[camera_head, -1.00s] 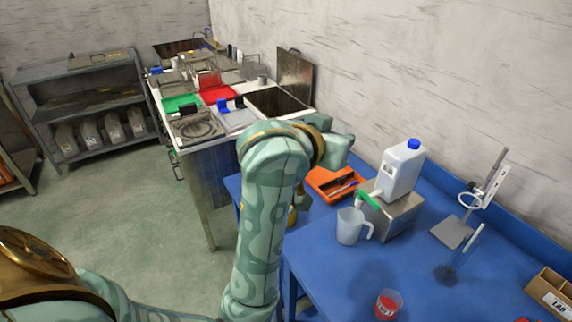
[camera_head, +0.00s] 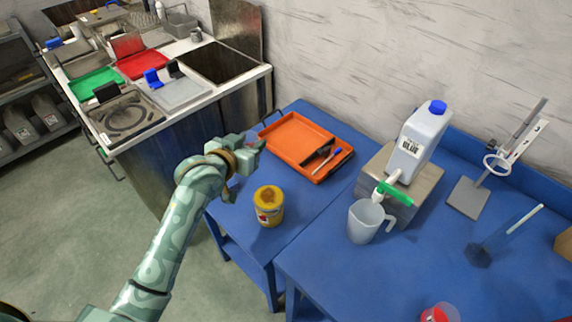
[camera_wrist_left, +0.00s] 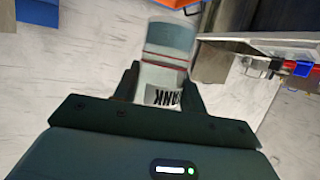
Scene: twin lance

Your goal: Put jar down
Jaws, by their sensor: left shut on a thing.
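My left gripper (camera_head: 252,147) is at the left edge of the blue table, beside the orange tray. In the left wrist view the gripper (camera_wrist_left: 160,90) is shut on a grey cylindrical jar (camera_wrist_left: 168,52) with thin red lines and a white label, of which the letters "ANK" show upside down. The head view does not show this jar clearly. A yellow jar (camera_head: 269,206) with a brownish top stands upright on the blue table, just right of and below my gripper, apart from it. My right gripper is not in view.
An orange tray (camera_head: 283,136) with small tools lies on the blue table (camera_head: 318,232). A white jug (camera_head: 365,222), a blue-capped bottle (camera_head: 421,135) on a metal block and a stand (camera_head: 468,198) are to the right. A sink bench (camera_head: 190,130) stands behind left.

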